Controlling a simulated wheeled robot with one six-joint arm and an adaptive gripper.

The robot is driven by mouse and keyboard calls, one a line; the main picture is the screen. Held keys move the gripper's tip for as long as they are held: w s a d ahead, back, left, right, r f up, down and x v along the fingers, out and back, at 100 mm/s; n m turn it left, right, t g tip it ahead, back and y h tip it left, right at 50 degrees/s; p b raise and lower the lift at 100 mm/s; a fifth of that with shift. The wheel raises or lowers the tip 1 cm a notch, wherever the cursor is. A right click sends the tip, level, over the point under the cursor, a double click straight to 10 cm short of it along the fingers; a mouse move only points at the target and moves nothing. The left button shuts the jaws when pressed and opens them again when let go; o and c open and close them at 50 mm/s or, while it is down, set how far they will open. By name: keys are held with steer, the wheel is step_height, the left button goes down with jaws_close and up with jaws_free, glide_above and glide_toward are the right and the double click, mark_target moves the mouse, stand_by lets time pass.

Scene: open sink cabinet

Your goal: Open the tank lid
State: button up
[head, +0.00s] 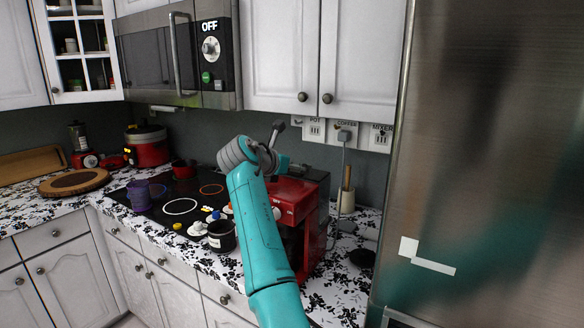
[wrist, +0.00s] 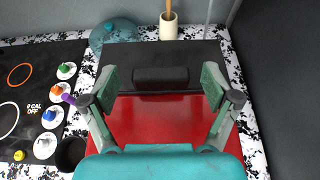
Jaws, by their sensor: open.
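The red coffee machine (head: 292,196) stands on the counter, partly hidden behind my arm in the head view. In the wrist view I look down on its red top (wrist: 160,118). The dark tank lid (wrist: 140,54) lies at its rear, with a raised black handle (wrist: 160,78) near its front edge. My gripper (wrist: 159,80) is open above the machine, with one finger on each side of the handle and gaps between. Nothing is held. The lid looks flat and closed. In the head view my gripper (head: 278,150) is over the machine, its fingers partly hidden.
A stove (head: 180,207) with several knobs and a dark pot (head: 221,236) is at the left. A utensil holder (wrist: 168,30) stands behind the machine, and a blue-tinted round lid (wrist: 112,36) lies behind left. The fridge (head: 490,150) is close on the right.

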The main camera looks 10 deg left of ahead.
steer(key=shift+w+f, duration=0.1)
steer(key=shift+w, duration=0.05)
jaws_close()
steer(key=shift+d, duration=0.1)
